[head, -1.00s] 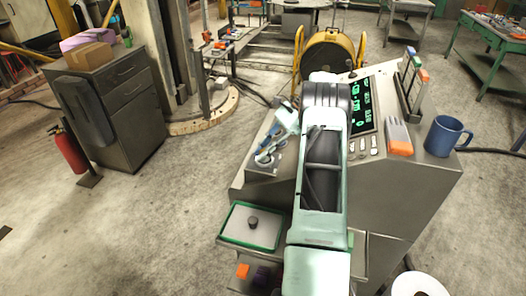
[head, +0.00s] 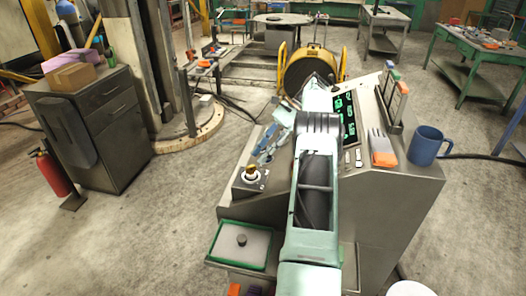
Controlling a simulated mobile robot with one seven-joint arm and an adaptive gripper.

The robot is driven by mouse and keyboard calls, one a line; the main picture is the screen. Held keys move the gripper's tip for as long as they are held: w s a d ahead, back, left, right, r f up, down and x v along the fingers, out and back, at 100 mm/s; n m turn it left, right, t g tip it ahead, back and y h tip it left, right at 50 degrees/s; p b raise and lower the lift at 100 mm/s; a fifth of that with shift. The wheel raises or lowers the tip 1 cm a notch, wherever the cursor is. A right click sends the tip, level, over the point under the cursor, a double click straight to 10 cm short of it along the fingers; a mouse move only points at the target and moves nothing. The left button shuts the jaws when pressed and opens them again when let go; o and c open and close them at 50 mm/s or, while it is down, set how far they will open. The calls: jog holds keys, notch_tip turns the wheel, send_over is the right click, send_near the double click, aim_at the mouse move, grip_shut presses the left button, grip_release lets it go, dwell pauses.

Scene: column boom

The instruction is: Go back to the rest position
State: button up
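My arm (head: 313,195) reaches up over the grey control console (head: 370,210). My gripper (head: 268,148) is on the left of the arm, above the console's left part. It is small and partly overlapped by my arm, so I cannot tell whether its fingers are open or shut. A control box with an amber-topped knob (head: 250,174) stands on the console just below and left of the gripper; the two look apart.
A green-rimmed tray (head: 239,246) with a black knob sits at the console's lower left. A blue mug (head: 425,146), an orange-and-grey block (head: 382,150) and a rack (head: 391,97) stand on the right. A yellow reel (head: 312,68) is behind.

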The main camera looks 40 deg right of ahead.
jog(key=shift+d+r, duration=0.25)
jog(key=shift+r, duration=0.05)
dwell(0.5)
